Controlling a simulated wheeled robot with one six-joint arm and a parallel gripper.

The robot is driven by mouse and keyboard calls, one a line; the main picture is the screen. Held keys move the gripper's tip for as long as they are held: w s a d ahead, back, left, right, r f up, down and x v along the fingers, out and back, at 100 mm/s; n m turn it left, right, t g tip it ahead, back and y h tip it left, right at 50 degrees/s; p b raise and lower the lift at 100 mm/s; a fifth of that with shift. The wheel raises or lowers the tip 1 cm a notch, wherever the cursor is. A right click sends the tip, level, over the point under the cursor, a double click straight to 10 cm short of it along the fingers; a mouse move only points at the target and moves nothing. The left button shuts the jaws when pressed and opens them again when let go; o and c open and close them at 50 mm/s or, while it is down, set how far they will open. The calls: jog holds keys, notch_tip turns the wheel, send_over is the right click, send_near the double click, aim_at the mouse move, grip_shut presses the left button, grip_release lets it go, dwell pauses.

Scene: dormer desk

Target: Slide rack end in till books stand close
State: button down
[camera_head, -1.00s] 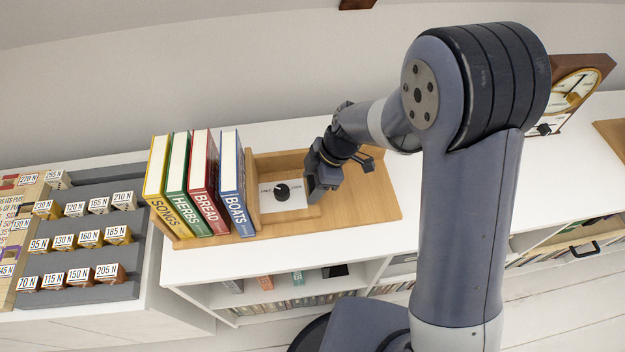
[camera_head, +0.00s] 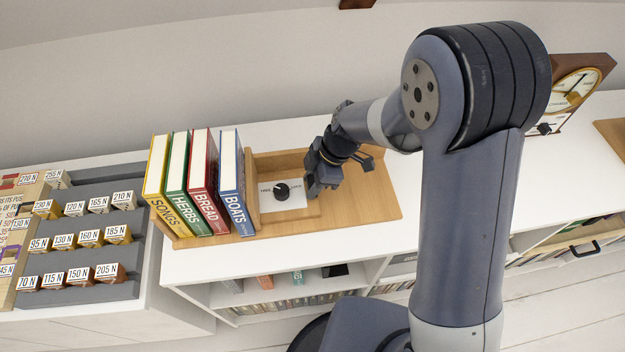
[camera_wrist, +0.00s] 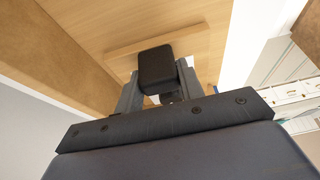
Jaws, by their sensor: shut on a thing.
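The wooden rack end (camera_head: 252,196) stands upright against the right side of the blue BOATS book (camera_head: 231,185). A white plate with a black knob (camera_head: 282,192) lies to its right. The yellow SONGS (camera_head: 158,180), green HERBS (camera_head: 179,185) and red BREAD (camera_head: 205,185) books stand left of BOATS, leaning slightly, with narrow gaps between their tops.
The wooden rack base (camera_head: 375,200) is bare to the right of my gripper. A clock (camera_head: 572,92) stands at the back right. A grey tray (camera_head: 75,240) of labelled blocks lies left. The white shelf top (camera_head: 430,215) is clear near its front edge.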

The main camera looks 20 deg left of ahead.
aim_at(289, 190)
jog(key=s+a+b, duration=0.1)
jog(key=s+a, duration=0.1)
jog(key=a, duration=0.1)
jog(key=shift+a+f+b, duration=0.15)
jog(key=shift+b, duration=0.25)
jog(key=shift+s+a, duration=0.1)
jog(key=shift+a, duration=0.2)
jog(key=c, duration=0.9)
grip_release()
jog(key=shift+r, duration=0.2)
jog(key=b+v, duration=0.1)
jog(key=v, duration=0.9)
jog(key=shift+d+r, duration=0.2)
jog(key=shift+r, duration=0.1)
